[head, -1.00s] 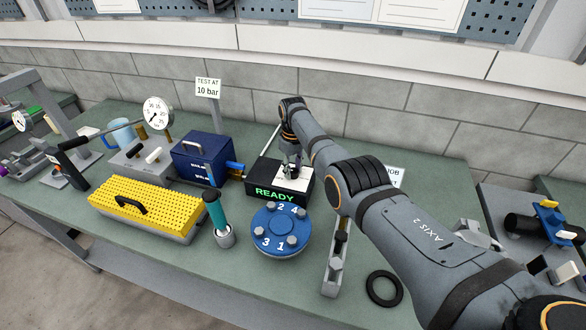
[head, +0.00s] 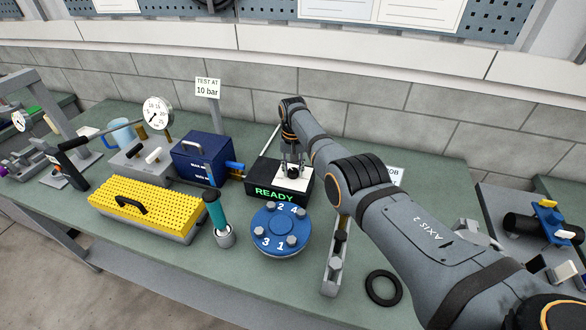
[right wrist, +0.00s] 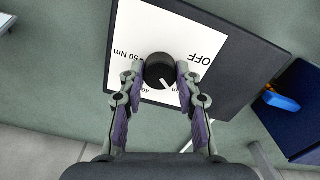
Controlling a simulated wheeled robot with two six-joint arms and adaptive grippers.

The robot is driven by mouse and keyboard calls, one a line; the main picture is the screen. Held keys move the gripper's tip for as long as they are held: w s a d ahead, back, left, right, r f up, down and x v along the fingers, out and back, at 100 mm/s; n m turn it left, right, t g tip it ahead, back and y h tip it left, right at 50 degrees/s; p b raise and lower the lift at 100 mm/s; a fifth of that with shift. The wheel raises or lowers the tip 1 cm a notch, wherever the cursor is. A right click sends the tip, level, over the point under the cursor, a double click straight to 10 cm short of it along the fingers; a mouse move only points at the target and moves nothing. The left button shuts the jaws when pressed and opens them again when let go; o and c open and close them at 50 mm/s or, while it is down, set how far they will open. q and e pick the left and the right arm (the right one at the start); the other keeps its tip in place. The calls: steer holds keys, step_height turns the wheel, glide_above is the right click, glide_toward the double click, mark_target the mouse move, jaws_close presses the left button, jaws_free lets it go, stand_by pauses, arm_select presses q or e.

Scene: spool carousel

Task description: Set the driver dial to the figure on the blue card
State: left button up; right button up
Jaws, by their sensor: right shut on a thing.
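The black driver box (head: 303,191) shows a green READY and has a white dial plate (right wrist: 125,35) on top. The plate reads OFF and 50 Nm; other figures, one starting with 40, are partly hidden by my fingers. The black dial knob (right wrist: 159,70) has a white pointer aimed to the lower right of the wrist picture, towards a partly covered label. My right gripper (right wrist: 161,75) is shut on the knob, one finger on each side. A card reading JOB (head: 396,174) stands behind my right arm, mostly hidden; its figure cannot be read. My left gripper is not in view.
A blue numbered flange (head: 281,228) with bolts and a teal-handled tool (head: 216,210) stand in front of the box. A blue case (head: 203,160) is to the left, beside a yellow perforated block (head: 146,205). A black ring (head: 383,288) lies at the right.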

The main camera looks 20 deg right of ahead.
mark_target(293, 170)
stand_by(0.5)
steer(key=o, duration=1.2)
steer(key=shift+c, duration=0.2)
step_height(293, 170, up, 12)
